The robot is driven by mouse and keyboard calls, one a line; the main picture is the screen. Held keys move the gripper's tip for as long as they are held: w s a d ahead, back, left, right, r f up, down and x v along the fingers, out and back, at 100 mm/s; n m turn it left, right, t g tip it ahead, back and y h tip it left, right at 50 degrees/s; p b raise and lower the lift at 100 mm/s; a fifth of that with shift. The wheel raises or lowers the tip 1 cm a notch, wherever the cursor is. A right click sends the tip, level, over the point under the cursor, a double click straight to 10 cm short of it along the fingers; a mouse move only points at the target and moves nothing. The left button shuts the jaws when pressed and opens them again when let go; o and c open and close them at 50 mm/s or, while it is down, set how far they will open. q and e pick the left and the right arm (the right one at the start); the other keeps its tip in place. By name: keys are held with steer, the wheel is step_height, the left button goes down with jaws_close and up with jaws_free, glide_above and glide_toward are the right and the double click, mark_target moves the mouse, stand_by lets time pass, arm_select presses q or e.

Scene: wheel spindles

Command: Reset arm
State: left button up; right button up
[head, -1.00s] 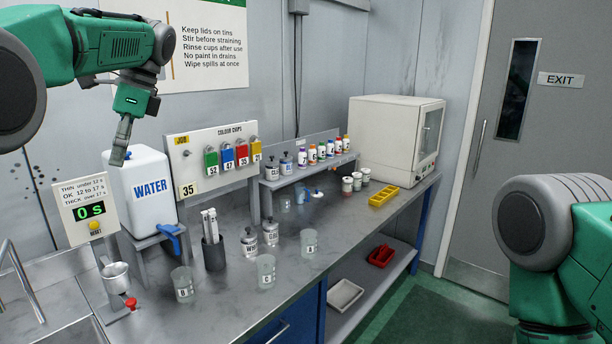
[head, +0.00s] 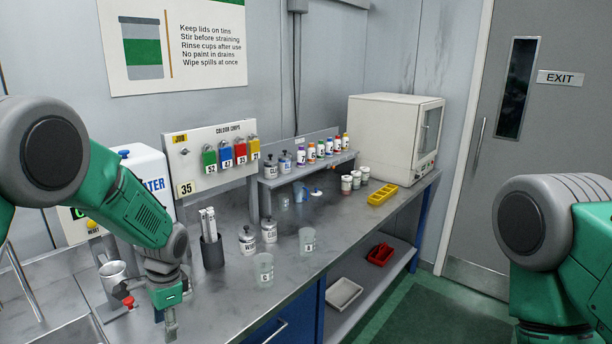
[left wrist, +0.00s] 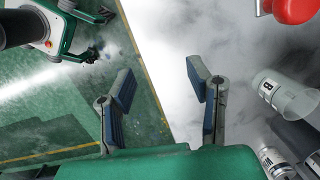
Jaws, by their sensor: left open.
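My left gripper (head: 170,325) points down over the front edge of the grey bench, at the lower left of the head view. In the left wrist view my left gripper (left wrist: 160,88) is open, with nothing between its two fingers. A clear cup marked B (left wrist: 285,97) stands on the bench to the right of the fingers in that view, apart from them. In the head view my left arm hides that cup. Only the upper part of my right arm shows at the right edge of the head view; its gripper is out of sight.
The bench holds a metal cup (head: 113,273), a water container (head: 140,165), a dark tool holder (head: 212,252), small tins (head: 247,240) and clear cups (head: 263,268). A white cabinet (head: 390,135) stands at the back. Green floor lies in front.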

arm_select(q)
steer(key=s+d+f+n+h, duration=0.1)
steer(key=s+d+f+n, duration=0.15)
steer(key=s+f, duration=0.65)
steer(key=s+d+f+n, duration=0.2)
steer(key=s+d+f, duration=0.15)
steer(key=s, duration=0.85)
steer(key=s+a+n+t, duration=0.1)
steer(key=s+a+n, duration=0.25)
steer(key=s, duration=1.35)
step_height(320, 180, down, 19)
steer(key=w+b, duration=0.1)
steer(key=b, duration=1.8)
steer(key=shift+w+d+r+n+t+h, duration=0.2)
steer(key=shift+d+n+t+h, duration=0.1)
steer(key=shift+d+h, duration=0.15)
arm_select(e)
step_height(320, 180, down, 19)
steer(key=shift+s+d, duration=0.15)
steer(key=shift+d, duration=0.25)
